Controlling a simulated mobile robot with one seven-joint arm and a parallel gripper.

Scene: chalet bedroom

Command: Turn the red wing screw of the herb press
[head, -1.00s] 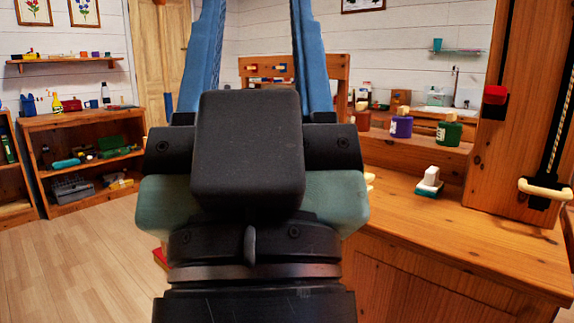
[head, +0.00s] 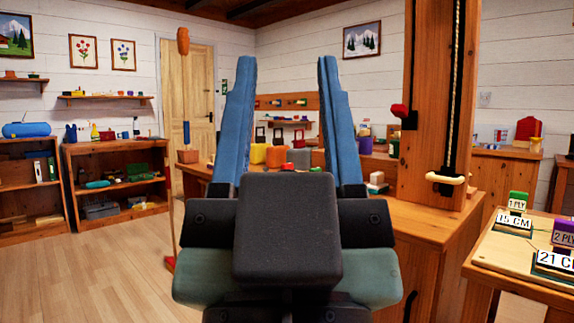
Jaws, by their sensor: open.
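My gripper (head: 287,68) is open and empty, its two blue fingers pointing up and away in the head view. I cannot make out a herb press or a red wing screw for certain. A small red part (head: 400,110) sticks out from the left side of the tall wooden post (head: 430,90), right of my gripper and apart from it. A red object (head: 528,128) stands on the far counter at the right. My gripper hides part of the workbench.
The wooden workbench (head: 430,215) stands ahead and to the right, with colored containers behind my fingers. A table with labelled blocks (head: 513,222) is at the right edge. A tall pole (head: 184,100) stands left.

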